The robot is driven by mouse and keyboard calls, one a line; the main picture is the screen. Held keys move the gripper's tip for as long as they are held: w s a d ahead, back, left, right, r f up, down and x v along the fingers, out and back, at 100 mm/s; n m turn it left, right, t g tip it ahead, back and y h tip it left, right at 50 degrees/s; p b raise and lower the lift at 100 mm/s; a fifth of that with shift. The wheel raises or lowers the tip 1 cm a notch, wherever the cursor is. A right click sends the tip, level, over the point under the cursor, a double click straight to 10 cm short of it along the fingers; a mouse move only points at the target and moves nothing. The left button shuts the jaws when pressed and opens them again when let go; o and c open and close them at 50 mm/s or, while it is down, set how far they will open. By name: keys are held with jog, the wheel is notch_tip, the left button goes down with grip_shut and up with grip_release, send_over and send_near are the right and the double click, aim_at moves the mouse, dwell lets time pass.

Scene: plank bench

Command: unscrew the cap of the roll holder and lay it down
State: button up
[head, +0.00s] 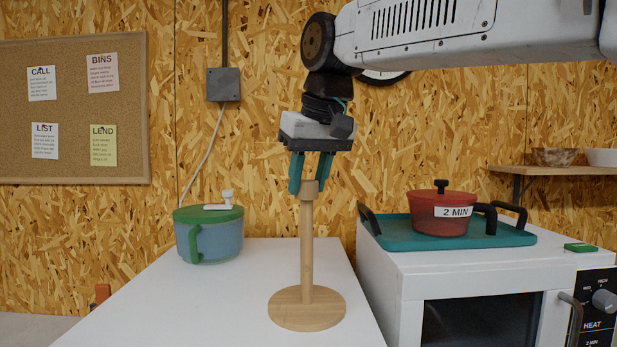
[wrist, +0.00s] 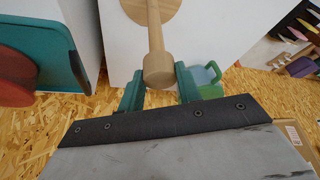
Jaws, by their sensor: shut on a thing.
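The roll holder (head: 307,250) is a pale wooden post on a round base, standing upright on the white top. Its cap (head: 309,191) is a short, wider wooden piece at the top of the post, in line with it. My gripper (head: 310,186) points down from above, its two teal fingers shut on the cap from either side. In the wrist view the cap (wrist: 158,73) sits between the fingertips, with the post (wrist: 154,25) and base behind it. Whether the cap's thread is loose cannot be seen.
A blue pot with a green lid (head: 209,235) stands to the left on the white top (head: 215,300). On the right, a white oven (head: 390,280) carries a teal tray (head: 390,238) with a red pot (head: 443,222). The white top before the pot is bare.

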jog(key=shift+n+y, duration=0.5)
jog(key=shift+n, duration=0.9)
jog(key=shift+g, duration=0.3)
jog(key=shift+w+d+n+g+y, duration=0.1)
jog(key=shift+n+g+y, duration=0.3)
jog(key=shift+n, duration=1)
jog(key=shift+w+n+g, duration=0.1)
jog(key=shift+n+g, duration=0.2)
jog(key=shift+n, duration=0.5)
jog(key=shift+n+y, duration=0.3)
jog(key=shift+n, duration=0.4)
jog(key=shift+n+g, duration=0.7)
jog(key=shift+n, duration=0.7)
